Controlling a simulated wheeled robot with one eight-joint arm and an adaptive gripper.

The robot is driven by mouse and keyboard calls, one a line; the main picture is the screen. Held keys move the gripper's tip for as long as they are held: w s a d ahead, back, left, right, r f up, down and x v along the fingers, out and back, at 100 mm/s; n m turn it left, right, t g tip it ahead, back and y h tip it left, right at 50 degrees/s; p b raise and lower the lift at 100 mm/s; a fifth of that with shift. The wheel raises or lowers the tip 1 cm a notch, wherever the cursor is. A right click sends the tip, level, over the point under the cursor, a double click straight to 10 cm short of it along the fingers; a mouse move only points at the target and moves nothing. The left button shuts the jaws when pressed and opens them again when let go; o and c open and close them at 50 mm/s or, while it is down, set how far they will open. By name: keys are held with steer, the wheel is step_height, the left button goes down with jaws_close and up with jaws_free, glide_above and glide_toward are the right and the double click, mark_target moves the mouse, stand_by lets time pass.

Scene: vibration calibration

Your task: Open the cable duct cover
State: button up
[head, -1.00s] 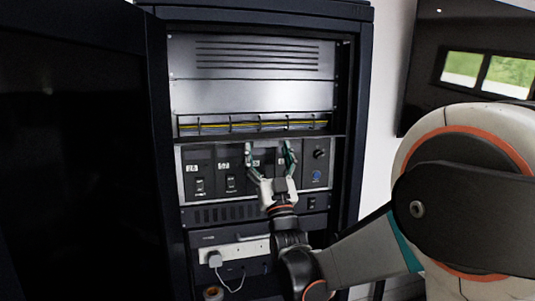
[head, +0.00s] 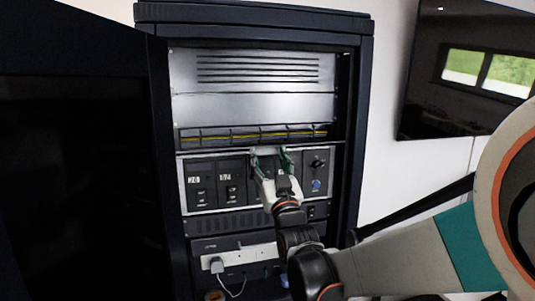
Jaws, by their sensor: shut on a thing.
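The cable duct (head: 215,134) is a dark horizontal strip across the rack, below the grey metal panels, with a yellow cable showing along it. A thin dark edge, which looks like the duct cover (head: 200,151), runs along its bottom. My gripper (head: 271,153) is in front of this edge near the middle. Its greenish fingers point up and stand some way apart, with a pale piece between their tips. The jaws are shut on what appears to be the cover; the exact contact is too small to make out.
The black rack door (head: 85,170) stands open at left. Below the duct is a row of dark switch modules (head: 231,183) with a blue knob (head: 316,185). Lower down, a white power strip (head: 250,254) holds a plug. A wall screen (head: 465,75) hangs at right.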

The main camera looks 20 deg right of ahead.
steer(key=shift+r, duration=0.15)
steer(key=o, duration=1.1)
steer(key=shift+c, duration=0.2)
steer(key=v, duration=1.2)
steer(key=shift+s+r, duration=0.15)
steer(key=shift+s, duration=0.1)
